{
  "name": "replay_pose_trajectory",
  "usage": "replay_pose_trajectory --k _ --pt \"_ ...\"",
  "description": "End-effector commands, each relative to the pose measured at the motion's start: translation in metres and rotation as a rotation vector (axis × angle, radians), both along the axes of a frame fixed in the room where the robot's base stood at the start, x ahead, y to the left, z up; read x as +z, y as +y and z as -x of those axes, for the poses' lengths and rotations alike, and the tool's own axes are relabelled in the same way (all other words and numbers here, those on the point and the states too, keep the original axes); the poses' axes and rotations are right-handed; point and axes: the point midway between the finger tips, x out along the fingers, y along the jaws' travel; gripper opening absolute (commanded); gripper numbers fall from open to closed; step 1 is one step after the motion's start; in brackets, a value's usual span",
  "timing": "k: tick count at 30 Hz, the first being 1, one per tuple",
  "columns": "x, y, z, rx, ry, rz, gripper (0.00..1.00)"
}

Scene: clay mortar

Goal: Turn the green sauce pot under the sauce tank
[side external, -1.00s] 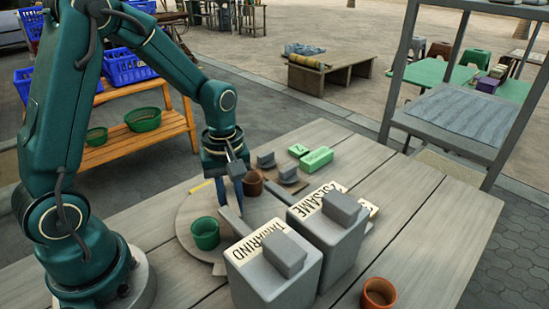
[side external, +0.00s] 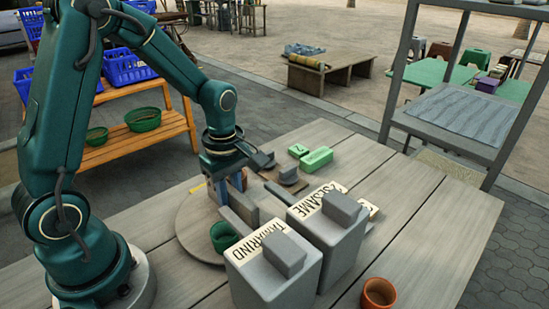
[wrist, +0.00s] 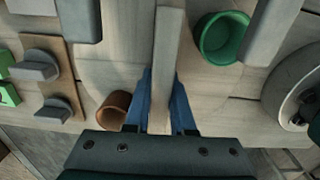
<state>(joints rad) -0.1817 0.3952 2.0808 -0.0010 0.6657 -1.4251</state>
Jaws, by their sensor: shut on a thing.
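The green sauce pot (side external: 222,237) stands upright on a round wooden turntable (side external: 188,228), close to the left side of the grey TAMARIND tank (side external: 262,282); the tank partly hides the turntable. The pot also shows in the wrist view (wrist: 222,38). The grey SESAME tank (side external: 325,240) stands right of the TAMARIND one. My gripper (side external: 232,186) is low over the turntable. Its blue fingers (wrist: 160,105) are shut on the upright grey bar (wrist: 168,50) that crosses the turntable. A brown pot (wrist: 113,108) sits beside the fingers; my gripper hides it in the side view.
Green blocks (side external: 316,159) and a board with grey handles (side external: 288,175) lie behind the turntable. A terracotta pot (side external: 378,294) stands at the front right. The table's right side is mostly clear. A grey shelf frame (side external: 450,110) rises beyond the table.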

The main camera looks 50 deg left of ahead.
Motion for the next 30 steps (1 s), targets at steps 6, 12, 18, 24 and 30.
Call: replay_pose_trajectory --k 6,12,18,24,30 --pt "0.0004 0.0019 -0.0009 0.053 -0.005 -0.005 0.00" --pt "0.0004 0.0020 -0.0009 0.078 -0.005 -0.005 0.00" --pt "0.0004 0.0020 -0.0008 0.086 -0.005 -0.005 0.00" --pt "0.0004 0.0021 -0.0008 0.086 -0.004 -0.005 0.00" --pt "0.0003 0.0018 -0.0007 0.085 -0.004 -0.004 0.53"
